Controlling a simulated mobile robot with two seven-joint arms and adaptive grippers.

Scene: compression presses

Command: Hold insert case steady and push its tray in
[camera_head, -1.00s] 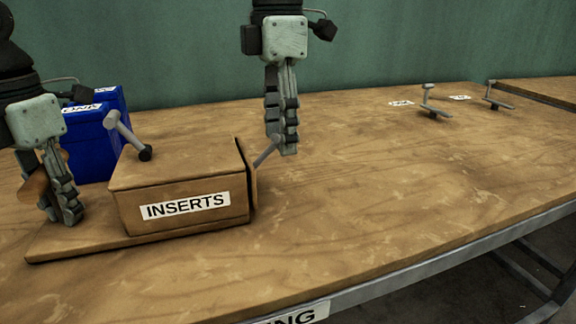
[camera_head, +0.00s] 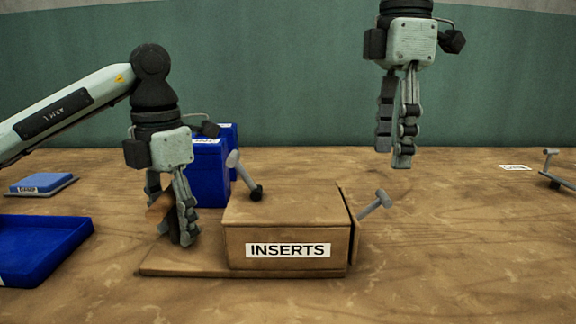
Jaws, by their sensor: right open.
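The brown insert case (camera_head: 240,248), labelled INSERTS, sits upright on a flat wooden base (camera_head: 190,268). Its tray front (camera_head: 353,225) stands at the case's right end, with a thin dark line between them. A grey T-shaped handle (camera_head: 372,206) sticks out from the tray front. My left gripper (camera_head: 172,232) is at the left end of the base, its fingers around a wooden grip (camera_head: 158,211) that they partly hide. My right gripper (camera_head: 394,158) is open and empty, in the air above and right of the tray handle, touching nothing.
A grey lever (camera_head: 240,172) with a dark pivot rises from the case top. Blue bins (camera_head: 208,178) stand behind the case. A blue tray (camera_head: 35,250) and a small blue box (camera_head: 40,183) are at left.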

